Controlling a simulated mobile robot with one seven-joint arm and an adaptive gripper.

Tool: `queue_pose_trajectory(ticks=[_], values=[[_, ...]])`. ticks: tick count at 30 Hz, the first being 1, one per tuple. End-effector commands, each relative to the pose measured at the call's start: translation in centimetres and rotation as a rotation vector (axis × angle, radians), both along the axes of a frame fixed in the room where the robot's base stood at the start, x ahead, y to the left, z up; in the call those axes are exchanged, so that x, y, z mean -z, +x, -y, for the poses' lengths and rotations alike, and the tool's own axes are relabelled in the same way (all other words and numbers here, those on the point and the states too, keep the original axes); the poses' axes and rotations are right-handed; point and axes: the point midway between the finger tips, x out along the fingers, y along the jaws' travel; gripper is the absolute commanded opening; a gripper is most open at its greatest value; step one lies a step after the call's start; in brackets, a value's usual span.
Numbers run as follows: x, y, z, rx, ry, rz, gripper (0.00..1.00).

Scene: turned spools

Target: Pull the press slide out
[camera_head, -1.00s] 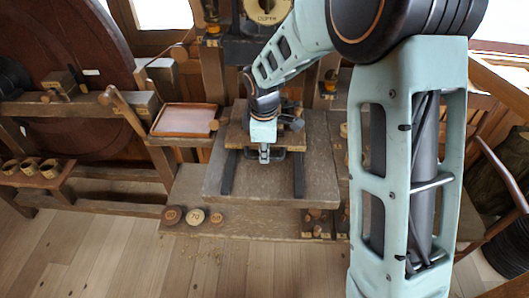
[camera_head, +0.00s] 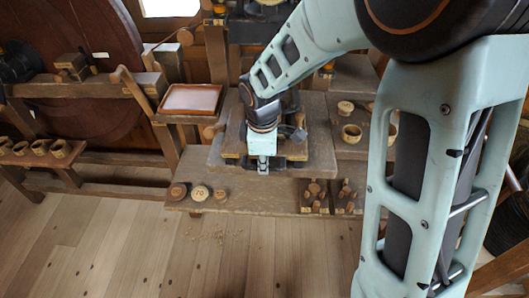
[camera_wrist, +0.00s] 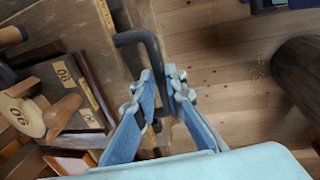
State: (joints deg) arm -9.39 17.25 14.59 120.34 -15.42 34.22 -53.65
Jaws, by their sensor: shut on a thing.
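The press slide (camera_head: 232,148) is a wooden board with dark fittings, low in the middle of the head view on a grey-brown bed (camera_head: 317,165). My gripper (camera_head: 263,168) is at its front, near the front edge of the bed. In the wrist view a dark bent handle (camera_wrist: 137,37) runs down between the fingers of my gripper (camera_wrist: 160,80), which is shut on it. The fingers and forearm hide much of the handle and part of the slide in the head view.
Round wooden pieces (camera_head: 200,193) stand on the lower shelf at front left. Wooden pegs (camera_head: 314,193) are at front right, with small cups (camera_head: 352,133) behind. A framed tray (camera_head: 190,100) is at left.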

Motion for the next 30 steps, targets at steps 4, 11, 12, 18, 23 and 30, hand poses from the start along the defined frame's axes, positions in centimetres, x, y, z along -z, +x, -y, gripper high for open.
queue_pose_trajectory(ticks=[4, 11, 12, 18, 23, 30], values=[[0.0, -3.0, -0.1, -0.001, -0.001, -0.001, 0.0], [0.0, -5.5, -0.2, 0.0, -0.001, -0.001, 0.0], [0.0, -5.8, -0.2, 0.0, -0.001, -0.001, 0.0], [0.0, -6.3, -0.2, 0.0, 0.0, -0.001, 0.0], [0.0, -6.3, -0.2, 0.0, 0.0, -0.001, 0.0], [0.0, -6.3, -0.2, 0.0, 0.0, 0.0, 0.22]])
